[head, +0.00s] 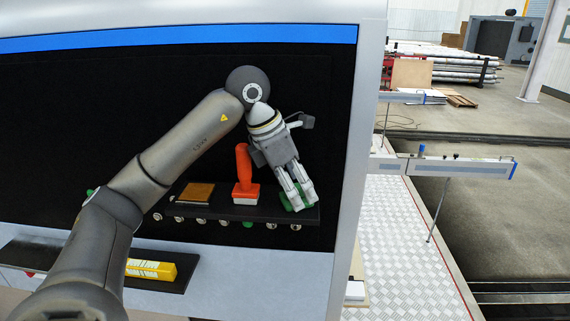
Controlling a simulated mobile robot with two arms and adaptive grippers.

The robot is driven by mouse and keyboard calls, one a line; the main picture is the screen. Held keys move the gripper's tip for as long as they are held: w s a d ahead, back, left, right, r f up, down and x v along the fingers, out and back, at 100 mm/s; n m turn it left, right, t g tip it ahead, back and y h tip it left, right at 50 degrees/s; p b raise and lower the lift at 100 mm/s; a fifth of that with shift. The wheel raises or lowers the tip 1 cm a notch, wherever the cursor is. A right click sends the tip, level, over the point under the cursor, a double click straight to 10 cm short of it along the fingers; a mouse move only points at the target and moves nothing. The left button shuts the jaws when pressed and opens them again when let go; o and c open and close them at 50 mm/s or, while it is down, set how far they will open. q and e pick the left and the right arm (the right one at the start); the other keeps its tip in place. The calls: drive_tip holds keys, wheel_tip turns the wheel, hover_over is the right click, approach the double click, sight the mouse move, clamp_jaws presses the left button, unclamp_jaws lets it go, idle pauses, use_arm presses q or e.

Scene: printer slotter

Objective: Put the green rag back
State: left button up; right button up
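A green thing (287,203), likely the green rag, lies at the right end of the dark shelf (268,213). My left gripper (299,207) points down over it, with green showing beside and between the fingers. The fingers hide part of it. I cannot tell whether they grip it or only stand around it. My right gripper is not in view.
An orange-handled tool (243,172) stands on the shelf just left of my gripper. A brown block (195,193) lies further left. Several round knobs line the shelf's front. A yellow object (151,269) lies on a lower ledge (180,283).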

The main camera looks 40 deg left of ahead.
use_arm(q)
drive_tip(key=v, duration=1.1)
idle(0.3)
